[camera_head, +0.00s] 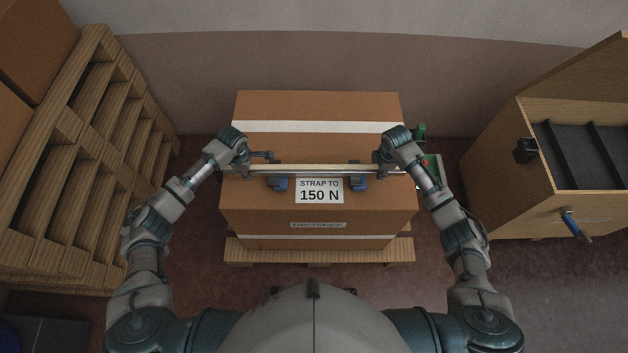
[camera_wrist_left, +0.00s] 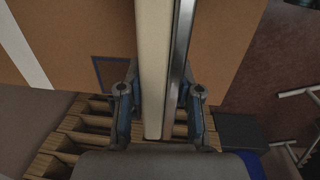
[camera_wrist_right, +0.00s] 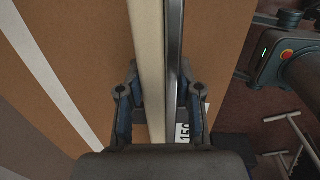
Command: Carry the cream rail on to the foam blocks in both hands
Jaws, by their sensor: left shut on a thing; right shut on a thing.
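The cream rail (camera_head: 315,167) lies level from left to right across the large brown carton (camera_head: 310,108), with a grey metal strip along its near side. My left gripper (camera_head: 265,167) is shut on the rail near its left end; the left wrist view shows the fingers on either side of the rail (camera_wrist_left: 154,55). My right gripper (camera_head: 366,168) is shut on it toward the right, also seen astride the rail (camera_wrist_right: 150,50). The gap below the rail is unclear.
The carton has white bands and a "STRAP TO 150 N" label (camera_head: 320,190), and stands on a wooden pallet (camera_head: 235,252). An open wooden box (camera_head: 515,210) with dark strips inside is at right. Green items (camera_head: 420,132) sit beside the carton.

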